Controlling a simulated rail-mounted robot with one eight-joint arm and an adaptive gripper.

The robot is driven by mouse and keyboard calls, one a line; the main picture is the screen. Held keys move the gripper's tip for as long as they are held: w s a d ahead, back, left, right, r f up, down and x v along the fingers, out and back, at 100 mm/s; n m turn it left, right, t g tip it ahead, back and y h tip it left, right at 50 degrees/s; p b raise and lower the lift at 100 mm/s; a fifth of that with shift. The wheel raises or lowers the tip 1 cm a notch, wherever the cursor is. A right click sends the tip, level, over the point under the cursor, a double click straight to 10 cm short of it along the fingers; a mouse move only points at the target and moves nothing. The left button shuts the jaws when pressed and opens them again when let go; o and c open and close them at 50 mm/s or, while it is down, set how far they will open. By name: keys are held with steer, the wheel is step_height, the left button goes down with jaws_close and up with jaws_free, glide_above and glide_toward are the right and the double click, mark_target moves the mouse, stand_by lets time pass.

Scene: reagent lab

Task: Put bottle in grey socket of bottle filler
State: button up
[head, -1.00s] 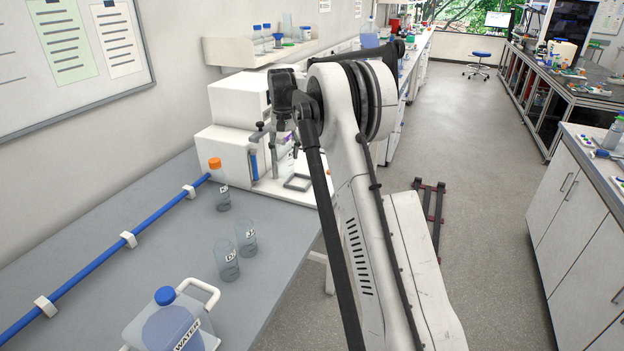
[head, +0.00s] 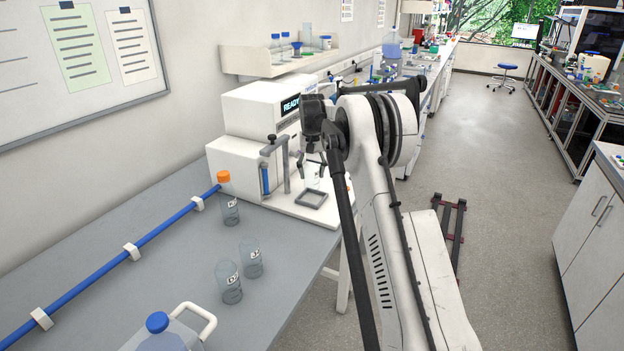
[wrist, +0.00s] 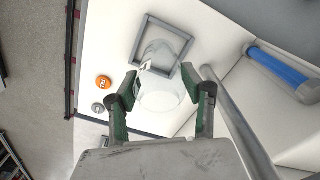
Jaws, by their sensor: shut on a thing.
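My gripper (head: 312,166) is shut on a clear, open-topped bottle (head: 312,179) with a white label, at the front of the bottle filler (head: 238,170). The wrist view shows the gripper's green-padded fingers (wrist: 162,91) on both sides of the bottle (wrist: 160,98). The grey socket (head: 312,206) is a square frame on the filler's white base, below the bottle. In the wrist view the bottle's lower end overlaps the socket (wrist: 137,42). The bottle looks roughly upright. I cannot tell whether its bottom touches the base.
The filler's grey post and arm (head: 285,170) stand just left of the bottle, beside a blue tube (wrist: 280,67). An orange button (wrist: 103,82) and a grey one are on the base. Clear bottles (head: 231,285) stand on the bench, near a blue pipe (head: 165,222).

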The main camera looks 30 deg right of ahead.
mark_target(312, 179)
steer(key=shift+f, duration=1.4)
steer(key=shift+f, duration=0.1)
steer(key=shift+f, duration=0.1)
steer(key=o, duration=1.1)
steer(key=shift+o, duration=0.2)
